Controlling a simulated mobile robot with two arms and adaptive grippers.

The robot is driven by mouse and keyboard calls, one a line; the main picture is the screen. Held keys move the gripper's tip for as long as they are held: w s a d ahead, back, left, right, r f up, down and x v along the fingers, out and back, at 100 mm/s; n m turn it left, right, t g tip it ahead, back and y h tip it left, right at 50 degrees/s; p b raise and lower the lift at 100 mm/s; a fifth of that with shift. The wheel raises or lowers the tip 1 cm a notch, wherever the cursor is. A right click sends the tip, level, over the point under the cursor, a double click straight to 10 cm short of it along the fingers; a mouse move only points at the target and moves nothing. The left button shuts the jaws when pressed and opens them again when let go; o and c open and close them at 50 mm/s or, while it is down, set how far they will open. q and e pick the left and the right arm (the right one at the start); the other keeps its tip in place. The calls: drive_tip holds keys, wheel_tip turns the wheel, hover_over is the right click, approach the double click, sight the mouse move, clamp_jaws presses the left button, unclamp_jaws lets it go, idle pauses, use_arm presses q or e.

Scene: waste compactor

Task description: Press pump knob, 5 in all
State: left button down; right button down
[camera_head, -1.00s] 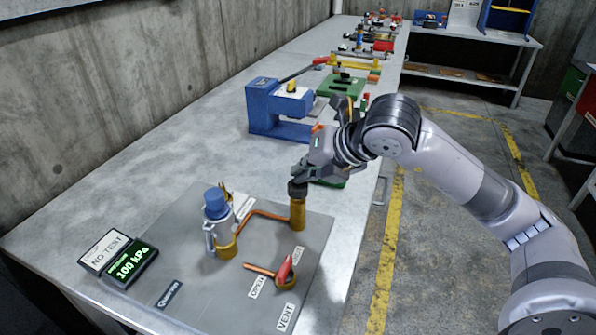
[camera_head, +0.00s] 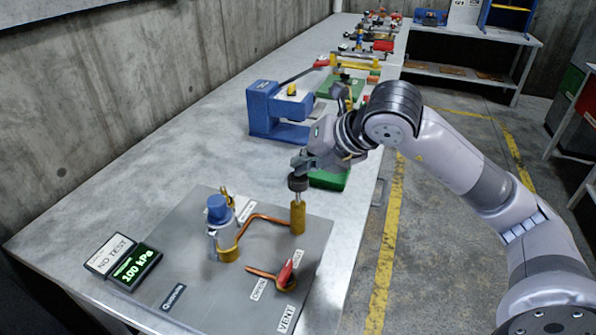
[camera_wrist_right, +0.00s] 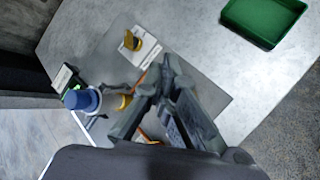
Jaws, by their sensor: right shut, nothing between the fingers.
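The dark round knob (camera_head: 298,183) stands on top of an upright brass post (camera_head: 298,218) at the right rear of a grey test panel (camera_head: 215,300). I take it for the pump knob. My right gripper (camera_head: 301,164) is shut and empty, its fingertips right above the knob; I cannot tell whether they touch it. In the right wrist view the closed fingers (camera_wrist_right: 163,84) point at the panel and hide the knob. A display (camera_head: 133,266) at the panel's left reads 100 kPa. My left gripper is not in view.
A green tray (camera_head: 328,180) and a blue press (camera_head: 268,112) stand behind. The bench left of the press is clear.

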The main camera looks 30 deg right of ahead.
drive_tip(key=shift+r, duration=0.5)
drive_tip(key=shift+r, duration=0.1)
wheel_tip(320, 180, up, 5)
drive_tip(key=p, duration=0.4)
idle(1.8)
